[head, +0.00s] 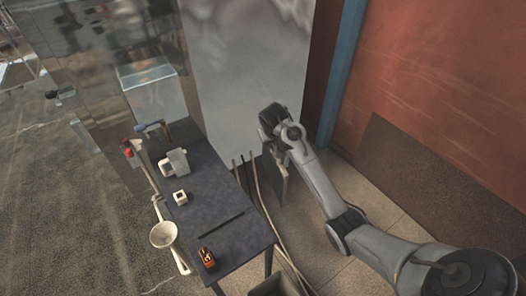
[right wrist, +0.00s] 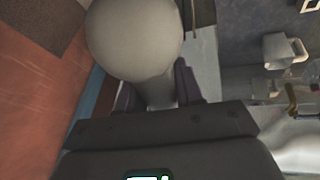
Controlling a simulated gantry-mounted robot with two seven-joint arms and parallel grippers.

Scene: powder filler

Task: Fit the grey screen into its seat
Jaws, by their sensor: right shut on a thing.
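The grey screen shows in the right wrist view as a large round, smooth grey disc (right wrist: 135,38) with a narrower neck. My right gripper (right wrist: 156,92) is shut on that neck, one dark finger on each side. In the head view my right arm reaches in from the right, to the right of the dark table. A grey flat piece (head: 284,182) shows below its wrist; I cannot tell whether it is the screen or part of the gripper. The fingertips are hidden there. I cannot make out the screen's seat. My left gripper is not in view.
The dark table (head: 215,205) holds a white jug (head: 174,163), a small white block (head: 180,197) and an orange-and-black item (head: 206,257). A pale funnel (head: 163,235) hangs at its left edge. A tall grey panel (head: 245,75) stands behind; cables (head: 262,210) run beside the table.

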